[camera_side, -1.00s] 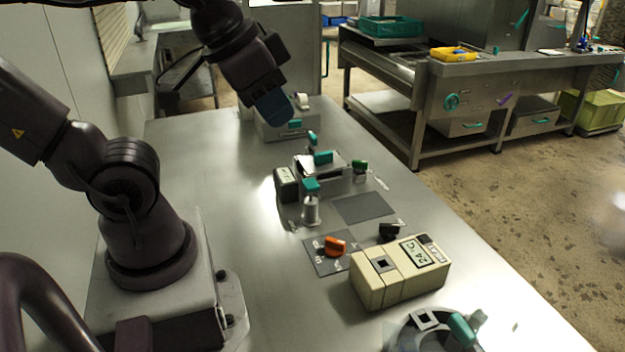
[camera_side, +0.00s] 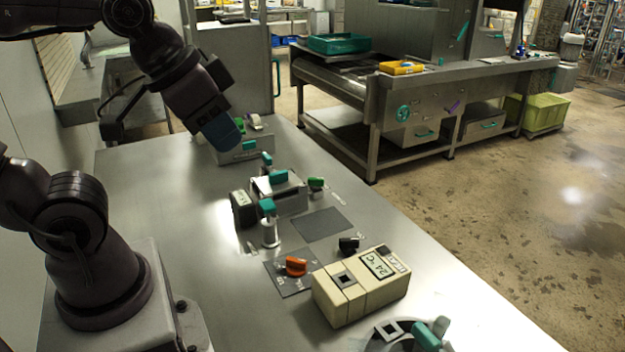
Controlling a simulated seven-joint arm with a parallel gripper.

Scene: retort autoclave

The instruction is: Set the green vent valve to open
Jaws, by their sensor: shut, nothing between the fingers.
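A small green valve knob (camera_side: 316,183) stands on the steel table, just right of a metal unit (camera_side: 280,190) with teal handles. I take it for the vent valve, but its label is too small to read and I cannot tell its setting. My gripper (camera_side: 226,138) is over the back of the table, near a grey box (camera_side: 242,150). It points down and is tilted. It is well apart from the green knob, behind it and to its left. Its blue-grey end looks shut and empty.
An orange knob (camera_side: 296,265) on a dark plate, a black knob (camera_side: 348,245) and a beige 24 °C meter (camera_side: 362,287) stand nearer the front. A teal-topped post (camera_side: 268,232) stands left of the green knob. A flat grey pad (camera_side: 322,224) lies clear in front of it.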

